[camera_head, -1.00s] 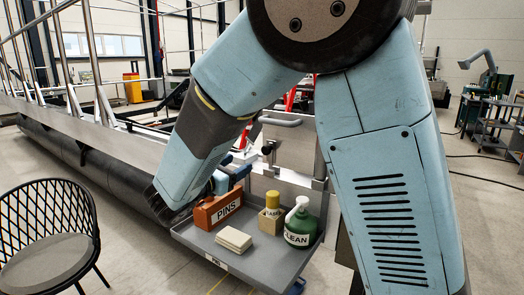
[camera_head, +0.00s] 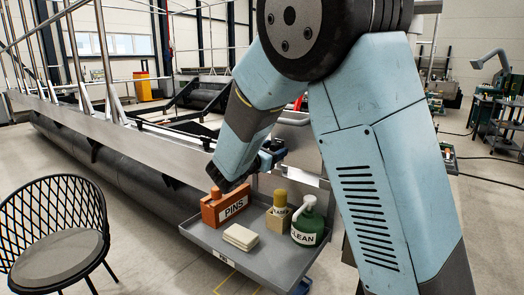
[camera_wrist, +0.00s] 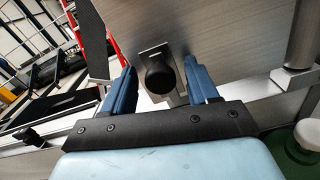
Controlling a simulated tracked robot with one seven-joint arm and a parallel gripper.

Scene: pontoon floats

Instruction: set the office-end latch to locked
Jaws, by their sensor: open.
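A black round knob (camera_wrist: 159,76) sits on a small metal plate (camera_wrist: 154,56) fixed to a grey metal panel in the wrist view. It looks like the latch's knob, but no locked or unlocked marking can be read. My gripper (camera_wrist: 157,70) is open, with one blue finger on each side of the knob. I cannot tell whether either finger touches it. In the head view my gripper (camera_head: 271,153) shows small above the tray, partly hidden by my forearm, and the knob cannot be made out there.
A black chair (camera_head: 60,250) stands at left. A long dark float (camera_head: 110,170) lies behind. A metal post (camera_wrist: 303,35) stands right of the knob.

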